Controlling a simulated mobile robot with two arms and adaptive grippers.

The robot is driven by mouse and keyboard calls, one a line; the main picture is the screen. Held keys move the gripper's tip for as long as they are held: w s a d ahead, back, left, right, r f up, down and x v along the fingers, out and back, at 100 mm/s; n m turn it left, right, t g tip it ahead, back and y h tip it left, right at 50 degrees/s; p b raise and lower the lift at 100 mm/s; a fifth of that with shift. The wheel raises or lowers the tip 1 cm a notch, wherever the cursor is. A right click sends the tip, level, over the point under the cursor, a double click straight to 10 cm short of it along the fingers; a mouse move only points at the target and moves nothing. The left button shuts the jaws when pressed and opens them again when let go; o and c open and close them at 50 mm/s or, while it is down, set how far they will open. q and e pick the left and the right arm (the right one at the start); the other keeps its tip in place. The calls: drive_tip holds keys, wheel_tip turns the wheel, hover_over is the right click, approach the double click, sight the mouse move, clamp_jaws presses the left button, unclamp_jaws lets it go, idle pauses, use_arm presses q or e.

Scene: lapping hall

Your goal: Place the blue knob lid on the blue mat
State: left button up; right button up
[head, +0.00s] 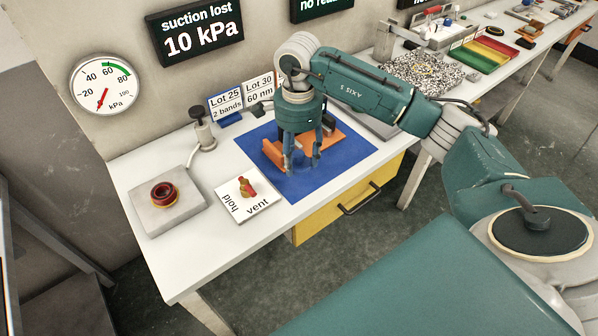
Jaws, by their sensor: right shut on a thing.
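The blue mat (350,153) lies on the white bench, at its front edge. My right gripper (302,162) points straight down over the mat, its fingers a little apart. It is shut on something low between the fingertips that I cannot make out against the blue. I cannot pick out the blue knob lid for certain. An orange piece with a black part (333,136) is on the mat, partly hidden behind the fingers. My left gripper is not in view.
Left of the mat are a white hold/vent plate (258,204) with a red and brass knob, and a grey plate (150,216) bearing a dark red ring. Lot signs (226,104) stand behind the mat. A yellow drawer (325,217) is below the bench. Bare bench surrounds the plates.

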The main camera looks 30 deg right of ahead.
sight(298, 165)
wheel_tip(298, 165, down, 3)
drive_tip(key=shift+f, duration=0.1)
wheel_tip(298, 165, down, 4)
drive_tip(key=shift+f+p, duration=0.15)
drive_tip(key=shift+p, duration=0.4)
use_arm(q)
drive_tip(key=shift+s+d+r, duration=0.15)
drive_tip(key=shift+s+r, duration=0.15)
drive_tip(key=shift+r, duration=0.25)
use_arm(e)
drive_tip(key=shift+f, duration=0.1)
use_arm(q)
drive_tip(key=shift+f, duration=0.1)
use_arm(e)
drive_tip(key=o, duration=1.2)
drive_tip(key=shift+c, duration=0.2)
drive_tip(key=shift+r, duration=0.25)
use_arm(q)
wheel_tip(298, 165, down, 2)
drive_tip(key=b, duration=0.2)
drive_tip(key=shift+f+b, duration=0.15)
drive_tip(key=shift+b, duration=0.2)
use_arm(e)
wheel_tip(298, 165, up, 12)
drive_tip(key=shift+f, duration=0.1)
